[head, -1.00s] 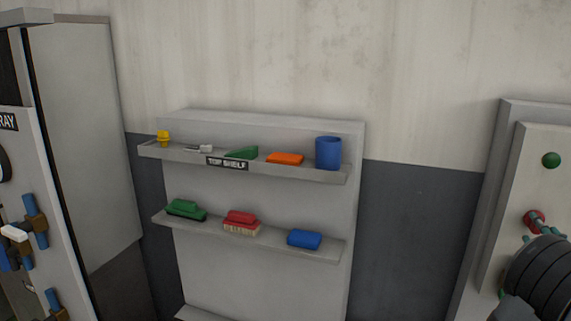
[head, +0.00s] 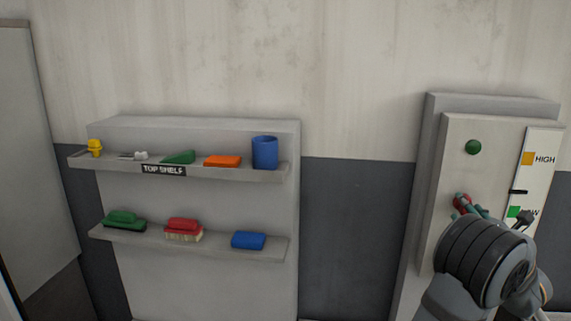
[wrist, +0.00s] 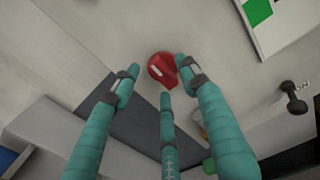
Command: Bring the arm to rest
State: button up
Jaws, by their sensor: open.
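My gripper (wrist: 160,85) has teal fingers with dark joints. In the wrist view the fingers are spread, with nothing held between them. A red knob (wrist: 161,69) with a white mark is just beyond the fingertips, beside the right finger; I cannot tell whether they touch.
A shelf unit (head: 210,270) to the left holds a blue cup (head: 265,152), brushes and other small items. Bare wall lies between them.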

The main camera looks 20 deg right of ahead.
jog(key=m+p, duration=0.3)
jog(key=m, duration=0.1)
jog(key=m+p, duration=0.8)
jog(key=shift+w+d+r, duration=0.15)
jog(key=shift+d+r, duration=0.05)
jog(key=shift+d, duration=0.05)
